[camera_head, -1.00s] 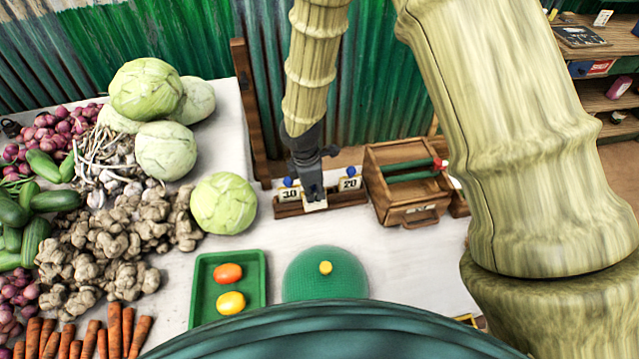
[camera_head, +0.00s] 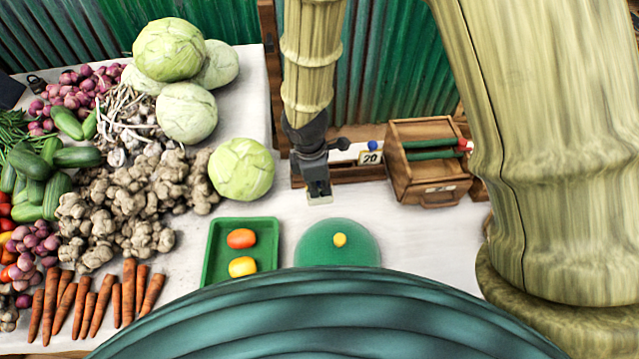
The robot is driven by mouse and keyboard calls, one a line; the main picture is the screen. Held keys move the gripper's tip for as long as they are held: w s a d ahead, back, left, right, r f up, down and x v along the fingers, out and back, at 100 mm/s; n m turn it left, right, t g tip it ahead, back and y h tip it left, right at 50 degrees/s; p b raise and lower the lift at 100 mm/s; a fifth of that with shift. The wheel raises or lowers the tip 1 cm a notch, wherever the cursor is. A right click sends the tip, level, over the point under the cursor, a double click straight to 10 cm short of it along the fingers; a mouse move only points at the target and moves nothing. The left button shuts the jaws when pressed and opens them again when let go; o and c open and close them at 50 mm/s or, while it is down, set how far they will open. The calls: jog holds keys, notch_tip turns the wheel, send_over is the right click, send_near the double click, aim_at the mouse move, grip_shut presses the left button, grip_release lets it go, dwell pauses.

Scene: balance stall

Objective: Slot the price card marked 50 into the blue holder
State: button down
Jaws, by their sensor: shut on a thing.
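My gripper (camera_head: 319,190) is shut on a small pale card (camera_head: 320,200), held pointing down just on the near side of the wooden card rack (camera_head: 356,174). The mark on the held card cannot be read. A white card marked 20 (camera_head: 370,157) stands in the rack with a blue knob (camera_head: 372,145) above it. The left part of the rack is hidden behind my gripper, so the 30 card there is out of sight. I cannot tell whether the card touches the table.
A wooden box (camera_head: 428,165) with green bars stands right of the rack. A green cabbage (camera_head: 241,169) lies to the left. A green tray (camera_head: 214,262) with two fruits and a green dome (camera_head: 338,252) are nearer. White tabletop between is clear.

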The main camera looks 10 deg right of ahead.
jog(key=shift+r+p, duration=0.9)
jog(key=shift+r, duration=0.25)
